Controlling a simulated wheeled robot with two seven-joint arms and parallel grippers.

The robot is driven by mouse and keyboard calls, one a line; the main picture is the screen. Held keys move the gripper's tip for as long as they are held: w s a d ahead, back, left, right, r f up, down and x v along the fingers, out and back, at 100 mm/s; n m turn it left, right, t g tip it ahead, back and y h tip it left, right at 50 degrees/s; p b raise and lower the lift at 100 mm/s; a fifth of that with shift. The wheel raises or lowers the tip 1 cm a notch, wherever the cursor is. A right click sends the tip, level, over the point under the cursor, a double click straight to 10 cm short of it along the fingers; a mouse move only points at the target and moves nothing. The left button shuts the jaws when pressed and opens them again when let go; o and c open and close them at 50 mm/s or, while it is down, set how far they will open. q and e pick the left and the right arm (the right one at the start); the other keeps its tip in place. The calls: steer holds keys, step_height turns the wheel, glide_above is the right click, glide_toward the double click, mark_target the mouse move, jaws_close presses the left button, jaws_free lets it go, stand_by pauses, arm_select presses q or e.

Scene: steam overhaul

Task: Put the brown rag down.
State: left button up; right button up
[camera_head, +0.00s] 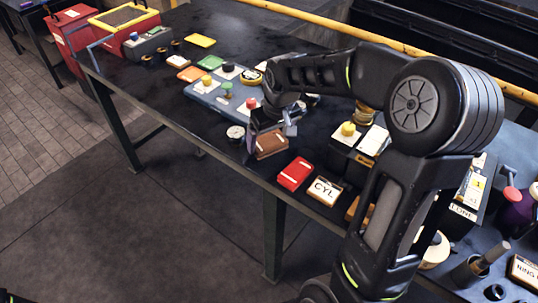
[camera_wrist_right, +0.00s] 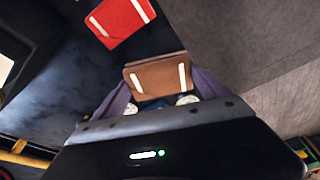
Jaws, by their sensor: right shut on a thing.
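The brown rag (camera_head: 271,143) is near the front edge of the dark workbench (camera_head: 215,148). My right gripper (camera_head: 266,128) is shut on it. In the right wrist view the brown rag (camera_wrist_right: 158,77), with two pale stripes, sticks out between the two fingers. Part of it is hidden by the gripper. I cannot tell whether the rag touches the bench top. My left gripper does not show.
A red folded cloth (camera_head: 294,174) and a block marked CYL (camera_head: 325,190) lie to the right of the rag. A white round piece (camera_head: 235,132) sits to its left. A blue-grey tray (camera_head: 200,98) with colored knobs lies behind. The floor is beyond the front edge.

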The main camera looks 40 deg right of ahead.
steer(key=shift+f, duration=1.3)
step_height(320, 180, down, 3)
steer(key=shift+f+p, duration=0.1)
steer(key=shift+p, duration=0.2)
steer(key=shift+f, duration=0.25)
steer(key=shift+f, duration=0.2)
steer(key=o, duration=1.2)
steer(key=shift+r, duration=0.1)
